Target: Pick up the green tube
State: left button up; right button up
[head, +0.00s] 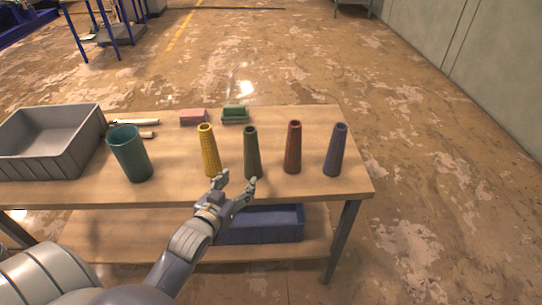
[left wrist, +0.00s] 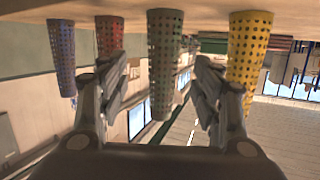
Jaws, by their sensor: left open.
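The green tube (head: 251,150) stands upright on the table, between a yellow tube (head: 208,148) on its left and a red tube (head: 293,148) on its right. A blue tube (head: 335,150) stands at the far right of the row. My left gripper (head: 238,179) is open and empty at the table's front edge, just in front of the green tube. The left wrist view is upside down; there the green tube (left wrist: 164,55) shows between the open fingers, apart from both, with its perforated wall visible. My right gripper is not in view.
The wooden table (head: 300,188) also bears a grey bin (head: 88,150), a teal cup (head: 130,155), a pink block (head: 193,117) and a green brush-like block (head: 235,115). A blue bin (head: 265,225) sits on the lower shelf. The tubes stand with narrow gaps between them.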

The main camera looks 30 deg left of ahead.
aim_at(247, 136)
pick_arm(q)
jog(key=w+r+t, duration=0.1)
jog(key=w+r, duration=0.1)
jog(key=r, duration=0.1)
jog(key=w+a+r+t, duration=0.1)
jog(key=w+r, duration=0.1)
jog(key=r, duration=0.1)
jog(key=w+a+r+t, duration=0.1)
jog(key=w+r, duration=0.1)
jog(key=r, duration=0.1)
jog(key=shift+a+p, duration=0.1)
jog(key=shift+p, duration=0.3)
jog(key=shift+w+a+f, duration=0.1)
jog(key=shift+w+f, duration=0.05)
jog(key=shift+w, duration=0.4)
jog(key=shift+w+p, duration=0.3)
jog(key=shift+w, duration=0.2)
jog(key=w+p, duration=0.1)
jog(key=w, duration=0.3)
jog(key=shift+w+a+f, duration=0.1)
jog(key=shift+f, duration=0.05)
jog(key=c, duration=1.1)
jog(key=shift+c, duration=1)
